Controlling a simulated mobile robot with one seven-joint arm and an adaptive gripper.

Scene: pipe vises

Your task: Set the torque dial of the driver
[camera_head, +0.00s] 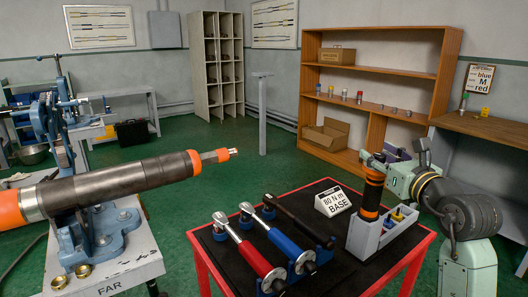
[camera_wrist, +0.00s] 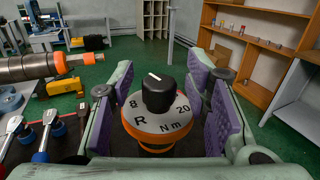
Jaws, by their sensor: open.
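The driver (camera_head: 371,193) stands upright in a grey caddy (camera_head: 365,235) at the right of the red table; its body is black with orange bands. In the wrist view its torque dial (camera_wrist: 158,90) is a black knob with a short white mark at the far side of its top. The knob sits on a grey scale plate (camera_wrist: 150,123) with an orange rim, reading 8, R, 20 and N m. My gripper (camera_wrist: 168,95) is open, its purple pads on either side of the dial with gaps. The head view shows my gripper (camera_head: 392,166) at the driver's top.
A sign (camera_head: 333,201) reading N m BASE, its number hard to read, stands on the red-edged table (camera_head: 205,255). Red, blue and black wrenches (camera_head: 252,252) lie left of the caddy. A large pipe (camera_head: 120,180) is held in a vise at left. Wooden shelves (camera_head: 375,60) stand behind.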

